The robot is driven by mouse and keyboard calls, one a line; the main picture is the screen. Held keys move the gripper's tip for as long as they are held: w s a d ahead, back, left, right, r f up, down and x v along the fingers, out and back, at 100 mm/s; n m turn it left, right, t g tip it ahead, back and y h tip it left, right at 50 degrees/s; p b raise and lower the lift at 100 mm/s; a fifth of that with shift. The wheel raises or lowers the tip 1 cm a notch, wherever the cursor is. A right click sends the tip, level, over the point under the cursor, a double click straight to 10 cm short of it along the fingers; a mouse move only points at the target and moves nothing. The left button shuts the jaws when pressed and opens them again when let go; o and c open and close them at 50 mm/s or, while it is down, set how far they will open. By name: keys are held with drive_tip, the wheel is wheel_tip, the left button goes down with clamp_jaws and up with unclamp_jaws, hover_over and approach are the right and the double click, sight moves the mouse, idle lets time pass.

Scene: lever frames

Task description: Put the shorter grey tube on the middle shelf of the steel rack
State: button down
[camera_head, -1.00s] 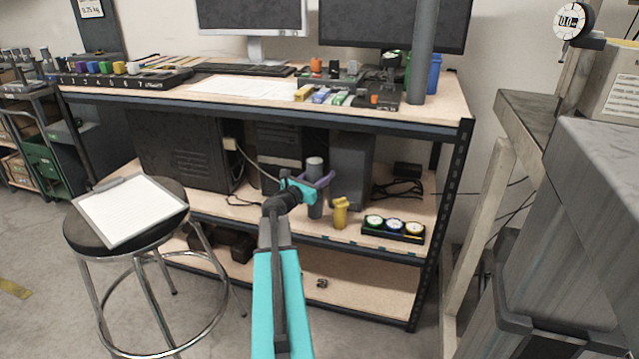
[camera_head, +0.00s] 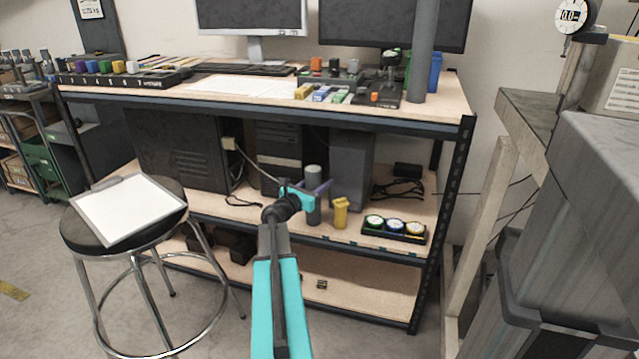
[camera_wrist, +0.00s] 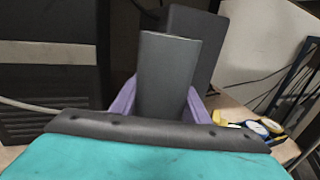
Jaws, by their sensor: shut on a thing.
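The shorter grey tube (camera_head: 314,212) is upright between the purple fingers of my gripper (camera_head: 316,188), which is shut on it. In the wrist view the tube (camera_wrist: 166,75) stands between both fingers (camera_wrist: 160,108). The steel rack (camera_head: 452,190) has dark posts and wooden boards. The tube is over the front part of its middle shelf (camera_head: 265,212). Its lower end is at or very near the board; I cannot tell whether it touches. A taller grey tube (camera_head: 422,50) stands upright on the top board.
A yellow object (camera_head: 340,213) stands just right of the tube. Beyond it is a black tray of round gauges (camera_head: 394,228). Computer cases (camera_head: 350,170) stand behind. A stool (camera_head: 85,235) with a clipboard (camera_head: 128,208) is at left. The shelf left of the tube has some bare board.

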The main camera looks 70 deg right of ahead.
drive_tip(key=c, duration=1)
unclamp_jaws()
drive_tip(key=shift+r, duration=0.1)
drive_tip(key=p+v, duration=0.3)
drive_tip(key=v, duration=0.9)
drive_tip(key=shift+s, duration=0.1)
